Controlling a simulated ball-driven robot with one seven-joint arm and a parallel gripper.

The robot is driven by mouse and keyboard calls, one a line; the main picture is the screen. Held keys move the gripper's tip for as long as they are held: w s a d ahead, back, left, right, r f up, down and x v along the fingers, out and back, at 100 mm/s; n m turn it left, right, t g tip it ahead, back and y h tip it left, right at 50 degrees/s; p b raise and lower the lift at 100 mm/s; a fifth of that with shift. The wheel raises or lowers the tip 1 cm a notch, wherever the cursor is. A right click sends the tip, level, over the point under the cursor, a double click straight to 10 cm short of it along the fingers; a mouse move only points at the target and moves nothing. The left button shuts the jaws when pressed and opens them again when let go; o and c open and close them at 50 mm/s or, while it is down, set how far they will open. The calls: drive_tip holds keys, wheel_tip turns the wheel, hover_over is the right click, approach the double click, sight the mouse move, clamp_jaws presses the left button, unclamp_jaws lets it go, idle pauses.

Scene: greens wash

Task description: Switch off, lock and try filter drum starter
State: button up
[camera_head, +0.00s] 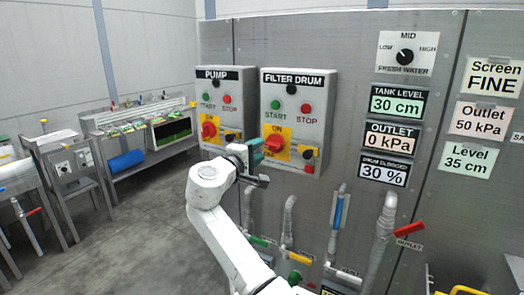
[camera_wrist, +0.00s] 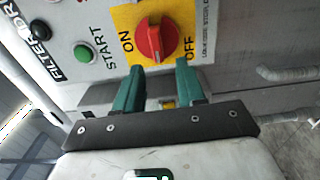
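The filter drum starter (camera_head: 318,92) is a grey box with a green START button (camera_head: 275,104), a red STOP button (camera_head: 306,109) and a red rotary switch (camera_head: 275,143) on a yellow plate. In the wrist view the red knob (camera_wrist: 155,42) lies between the ON and OFF marks; I cannot tell which it points to. My gripper (camera_wrist: 162,66) is open and empty, its teal fingers just short of the knob. In the head view my gripper (camera_head: 257,147) is at the box's lower left.
The similar pump starter (camera_head: 240,90) is at the left. Readouts (camera_head: 398,104) hang to the right. Pipes and valves (camera_head: 338,215) stand below the starters. Benches (camera_head: 150,135) are at the far left, with open floor before them.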

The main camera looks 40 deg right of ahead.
drive_tip(key=b+v, duration=0.1)
drive_tip(key=v, duration=0.6)
idle(0.4)
